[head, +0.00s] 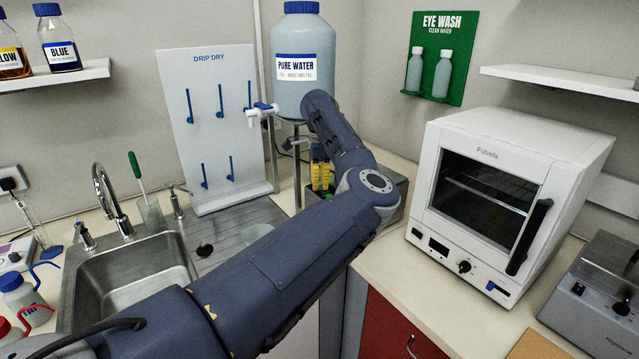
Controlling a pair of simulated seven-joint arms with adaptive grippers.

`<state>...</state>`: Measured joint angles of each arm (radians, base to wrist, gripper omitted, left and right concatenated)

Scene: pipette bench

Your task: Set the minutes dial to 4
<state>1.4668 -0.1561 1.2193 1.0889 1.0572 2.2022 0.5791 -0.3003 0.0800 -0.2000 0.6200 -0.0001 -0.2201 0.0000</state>
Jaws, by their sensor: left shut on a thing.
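The white oven (485,205) at the right has a control strip under its door, with a small display and a dark round knob (464,267). The dial's markings are too small to read, and I cannot tell whether this is the minutes dial. My left arm reaches across the middle, and its wrist bends down behind the forearm. My left gripper (320,158) is mostly hidden there, just above a yellow thing (321,178), and appears shut on it. The gripper is well left of the oven and apart from its knob. My right gripper does not show.
A grey open-topped box (396,188) sits behind my forearm. The pure water carboy (303,65) stands above on a stand, beside the drip-dry board (218,125). The sink (135,275) is at the left. A grey device (600,300) stands at far right. The counter before the oven is clear.

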